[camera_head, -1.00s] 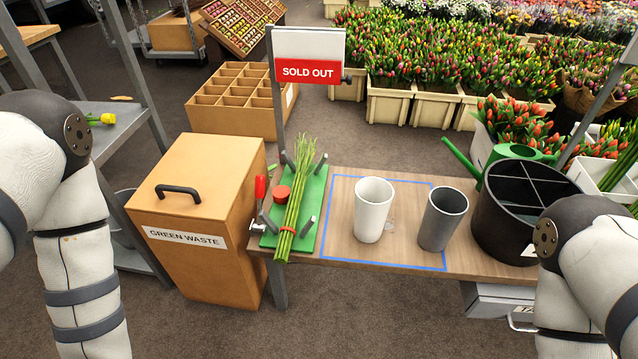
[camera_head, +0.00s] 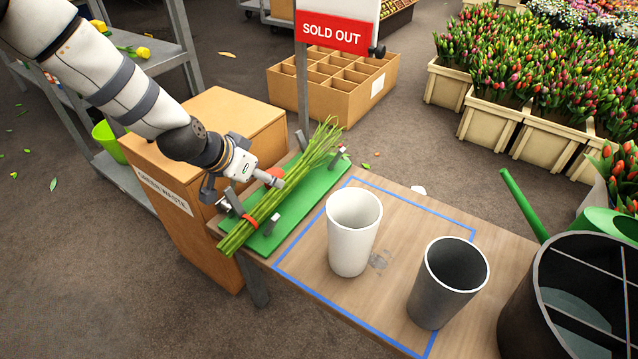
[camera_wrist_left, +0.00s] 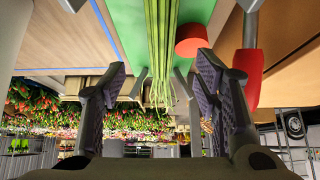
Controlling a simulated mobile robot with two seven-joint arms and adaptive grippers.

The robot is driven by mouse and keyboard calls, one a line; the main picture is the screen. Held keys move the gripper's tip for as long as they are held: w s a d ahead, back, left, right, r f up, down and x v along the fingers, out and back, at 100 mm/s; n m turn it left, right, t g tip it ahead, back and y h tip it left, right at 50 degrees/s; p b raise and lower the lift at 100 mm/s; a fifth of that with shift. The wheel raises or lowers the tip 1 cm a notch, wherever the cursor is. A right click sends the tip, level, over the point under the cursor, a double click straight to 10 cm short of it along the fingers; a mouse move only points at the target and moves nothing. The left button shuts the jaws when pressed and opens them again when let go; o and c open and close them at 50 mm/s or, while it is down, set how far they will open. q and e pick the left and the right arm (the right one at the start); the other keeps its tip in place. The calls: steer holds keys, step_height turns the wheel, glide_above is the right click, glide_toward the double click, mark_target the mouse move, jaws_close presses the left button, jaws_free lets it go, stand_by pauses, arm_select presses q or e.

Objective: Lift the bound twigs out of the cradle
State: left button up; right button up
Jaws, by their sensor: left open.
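The bound twigs (camera_head: 285,190) are a long green bundle with an orange band (camera_head: 250,218) near the lower end. They lie slanted along the cradle, a green board (camera_head: 315,187) with grey upright posts, and their cut ends overhang its front edge. My left gripper (camera_head: 242,184) is at the bundle's left side, open and empty. In the left wrist view the twigs (camera_wrist_left: 160,45) run between the two spread fingers (camera_wrist_left: 160,88); I cannot tell whether the fingertips reach around them. My right gripper is out of view.
A red round piece (camera_wrist_left: 191,39) and a red-handled clamp (camera_wrist_left: 249,75) sit by the bundle. A white cup (camera_head: 353,240) and a grey cup (camera_head: 447,285) stand to the right; a black bucket (camera_head: 525,320) is beyond. A sign post rises behind.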

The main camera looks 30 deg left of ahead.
mark_target(285, 178)
arm_select(q)
steer(key=b+x, duration=0.2)
steer(key=x, duration=0.2)
steer(key=w+b+x, duration=0.1)
steer(key=x, duration=0.3)
steer(key=r+b+x, duration=0.1)
steer(key=b+x, duration=0.1)
steer(key=x, duration=0.2)
steer(key=shift+w+b, duration=0.3)
steer(key=shift+b, duration=0.05)
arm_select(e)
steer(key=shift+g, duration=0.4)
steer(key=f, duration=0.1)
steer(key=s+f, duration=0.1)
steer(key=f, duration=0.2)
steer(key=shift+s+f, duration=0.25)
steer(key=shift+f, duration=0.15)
arm_select(q)
steer(key=shift+c, duration=0.2)
jaws_close()
